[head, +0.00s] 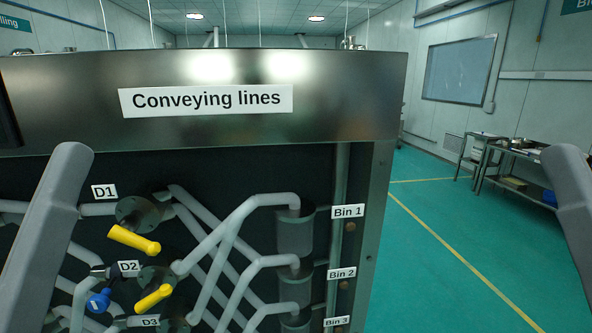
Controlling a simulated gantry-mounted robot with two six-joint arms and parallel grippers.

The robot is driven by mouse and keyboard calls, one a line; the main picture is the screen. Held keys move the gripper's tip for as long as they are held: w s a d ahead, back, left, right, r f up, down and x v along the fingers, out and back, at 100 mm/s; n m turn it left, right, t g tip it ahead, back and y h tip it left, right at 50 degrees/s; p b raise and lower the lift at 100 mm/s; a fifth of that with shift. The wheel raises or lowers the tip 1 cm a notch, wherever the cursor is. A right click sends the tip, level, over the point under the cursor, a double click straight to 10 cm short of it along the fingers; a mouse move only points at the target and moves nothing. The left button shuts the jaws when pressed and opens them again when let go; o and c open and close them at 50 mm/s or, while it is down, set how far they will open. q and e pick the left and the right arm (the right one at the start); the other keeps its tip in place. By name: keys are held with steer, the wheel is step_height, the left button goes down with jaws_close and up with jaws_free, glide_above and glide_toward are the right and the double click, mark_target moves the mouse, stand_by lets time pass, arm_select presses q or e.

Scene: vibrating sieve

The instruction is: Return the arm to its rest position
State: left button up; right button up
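My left arm (45,235) comes up from the lower left in front of the cabinet. My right arm (577,215) shows at the right edge, over the green floor. Neither gripper is in the picture, so what they hold cannot be seen.
A metal cabinet (210,72) labelled "Conveying lines" fills the left and middle. It holds grey pipes, valves D1 to D3 with yellow handles (134,240) at D1 and D2, a blue part (98,301), and bins. Green floor (440,240) is open at right; carts (515,165) stand farther back.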

step_height(320, 180, up, 29)
steer(key=p, duration=2.4)
steer(key=shift+p, duration=0.4)
steer(key=shift+w+f, duration=0.1)
